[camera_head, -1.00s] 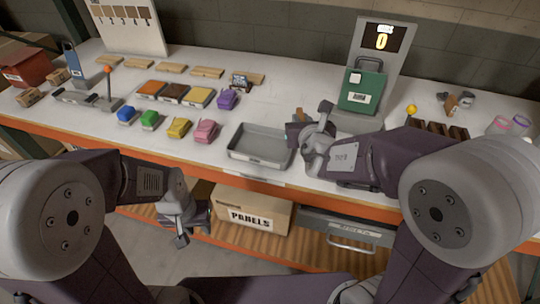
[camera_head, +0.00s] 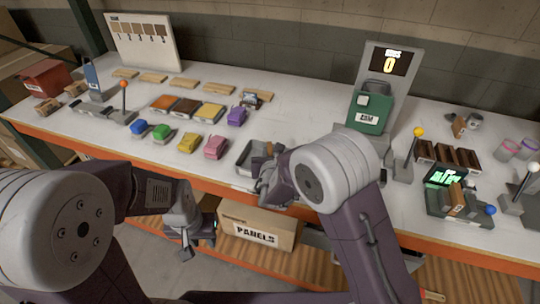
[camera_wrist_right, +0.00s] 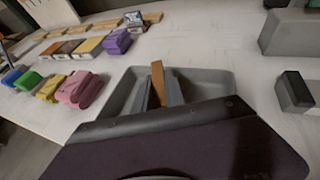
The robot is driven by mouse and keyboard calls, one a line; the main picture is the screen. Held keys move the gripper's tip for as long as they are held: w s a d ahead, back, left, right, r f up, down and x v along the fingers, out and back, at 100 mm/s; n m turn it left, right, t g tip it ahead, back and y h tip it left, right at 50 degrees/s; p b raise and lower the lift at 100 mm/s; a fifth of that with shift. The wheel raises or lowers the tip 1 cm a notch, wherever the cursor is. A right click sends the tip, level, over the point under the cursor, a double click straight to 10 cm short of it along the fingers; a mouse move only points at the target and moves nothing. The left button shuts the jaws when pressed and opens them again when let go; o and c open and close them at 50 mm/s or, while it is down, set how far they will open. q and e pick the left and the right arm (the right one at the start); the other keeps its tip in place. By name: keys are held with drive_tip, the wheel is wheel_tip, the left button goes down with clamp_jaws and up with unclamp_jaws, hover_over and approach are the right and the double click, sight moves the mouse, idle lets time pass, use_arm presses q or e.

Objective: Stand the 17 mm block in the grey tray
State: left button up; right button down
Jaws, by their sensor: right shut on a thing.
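The grey tray (camera_head: 242,154) lies near the front edge of the bench, partly hidden by my right arm. It also shows in the right wrist view (camera_wrist_right: 211,83). My right gripper (camera_head: 268,160) is over the tray, shut on a brown, wood-coloured block (camera_wrist_right: 157,80). The block looks roughly upright within the tray's outline; whether its lower end touches the tray floor is hidden. My left gripper (camera_head: 187,243) hangs low in front of the bench, away from the tray, with no object visible in it; its jaw opening is unclear.
A green block-shaped case (camera_head: 371,109) stands behind, below a display reading 0 (camera_head: 388,65). A device with a blue knob (camera_head: 460,203) is at right. A PANELS box (camera_head: 257,231) sits below the bench.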

drive_tip(key=shift+w+f, duration=0.1)
drive_tip(key=shift+f, duration=0.65)
drive_tip(key=shift+f+b, duration=0.15)
drive_tip(key=shift+b, duration=0.15)
drive_tip(key=c, duration=1.4)
unclamp_jaws()
drive_tip(key=shift+r, duration=0.2)
